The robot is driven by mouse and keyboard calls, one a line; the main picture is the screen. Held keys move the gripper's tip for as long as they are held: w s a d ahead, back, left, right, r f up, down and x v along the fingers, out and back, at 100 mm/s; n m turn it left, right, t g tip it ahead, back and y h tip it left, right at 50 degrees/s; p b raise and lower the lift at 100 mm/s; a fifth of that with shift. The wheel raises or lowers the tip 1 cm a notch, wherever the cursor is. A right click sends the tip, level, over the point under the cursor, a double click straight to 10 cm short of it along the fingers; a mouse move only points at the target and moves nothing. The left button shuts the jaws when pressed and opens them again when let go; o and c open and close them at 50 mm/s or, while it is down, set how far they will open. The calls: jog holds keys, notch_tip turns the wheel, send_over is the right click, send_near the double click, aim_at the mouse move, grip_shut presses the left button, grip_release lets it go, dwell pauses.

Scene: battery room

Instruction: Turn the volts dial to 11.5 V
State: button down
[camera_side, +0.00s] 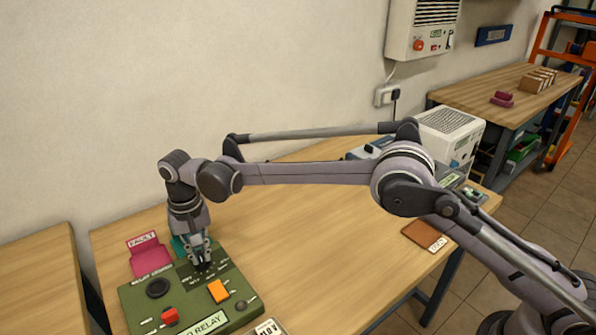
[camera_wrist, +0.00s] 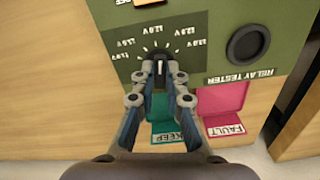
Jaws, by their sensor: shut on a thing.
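The green relay tester panel (camera_side: 191,313) lies on the wooden table in the side view, and its panel (camera_wrist: 216,50) fills the top of the wrist view. The volts dial (camera_wrist: 159,66) is a small dark knob with a pale pointer line, ringed by white ticks and volt labels that appear upside down. My gripper (camera_wrist: 159,76) is shut on the dial, its fingers at the knob's sides. The labels are too small to read surely. In the side view my gripper (camera_side: 203,264) comes down on the panel's far edge and hides the dial.
A pink FAULT tray (camera_side: 150,259) and a teal KEEP tray (camera_wrist: 161,112) sit beside the panel, close to my fingers. The panel also bears a round black socket (camera_side: 158,288), a red button (camera_side: 170,316) and an orange switch (camera_side: 218,291). The table's middle is clear.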

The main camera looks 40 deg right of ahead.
aim_at(201, 256)
jog(key=n, duration=0.4)
jog(key=shift+n, duration=2)
jog(key=c, duration=1.4)
grip_release()
notch_tip(201, 256, up, 12)
jog(key=shift+r, duration=0.1)
jog(key=shift+d, duration=0.1)
